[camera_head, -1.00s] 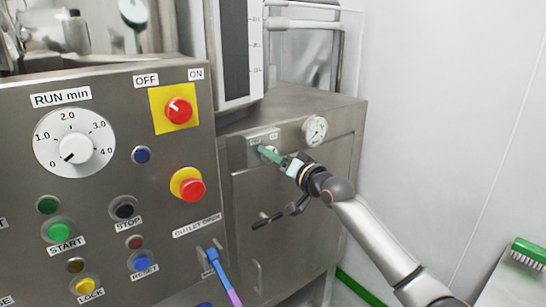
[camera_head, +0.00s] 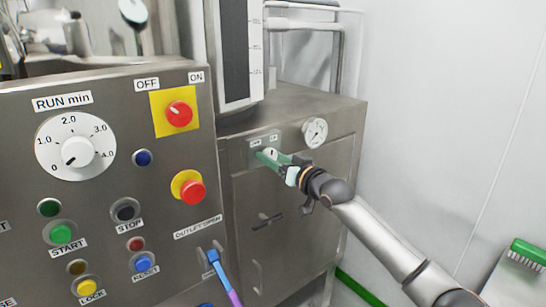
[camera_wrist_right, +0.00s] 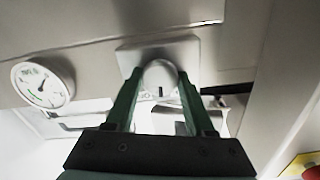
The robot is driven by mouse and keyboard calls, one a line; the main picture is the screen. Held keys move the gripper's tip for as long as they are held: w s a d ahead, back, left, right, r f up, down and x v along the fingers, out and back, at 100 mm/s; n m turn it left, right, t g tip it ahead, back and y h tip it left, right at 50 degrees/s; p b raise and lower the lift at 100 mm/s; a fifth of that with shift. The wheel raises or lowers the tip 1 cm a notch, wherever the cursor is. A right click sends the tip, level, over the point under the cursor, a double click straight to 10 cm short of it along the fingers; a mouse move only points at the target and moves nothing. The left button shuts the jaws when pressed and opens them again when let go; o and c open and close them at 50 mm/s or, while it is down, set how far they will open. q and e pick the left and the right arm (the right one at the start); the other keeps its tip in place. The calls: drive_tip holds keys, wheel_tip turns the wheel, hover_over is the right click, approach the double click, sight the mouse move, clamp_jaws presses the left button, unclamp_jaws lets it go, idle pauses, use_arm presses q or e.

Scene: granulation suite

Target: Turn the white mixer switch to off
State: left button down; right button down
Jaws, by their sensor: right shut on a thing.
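The white mixer switch (camera_head: 272,153) is a small round knob on a grey plate on the steel cabinet, right of the large control panel. My right gripper (camera_head: 268,156) reaches it from the right, its green fingers at the knob. In the right wrist view the white knob (camera_wrist_right: 160,77) sits between the two green fingertips (camera_wrist_right: 160,82), with a dark mark on its lower face. The gripper is shut on it. The labels above the switch are too small to read. My left gripper is not in view.
A round gauge (camera_head: 315,132) sits just right of the switch, above my wrist. A black handle (camera_head: 267,220) is below on the cabinet. The control panel (camera_head: 100,210) with dial and buttons stands left. A green brush (camera_head: 528,252) lies at the far right.

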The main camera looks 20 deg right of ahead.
drive_tip(key=n+p, duration=0.1)
drive_tip(key=n, duration=0.3)
drive_tip(key=shift+r, duration=0.1)
drive_tip(key=shift+n+p, duration=0.7)
drive_tip(key=shift+n, duration=0.6)
drive_tip(key=shift+c, duration=1.3)
unclamp_jaws()
drive_tip(key=shift+s, duration=0.15)
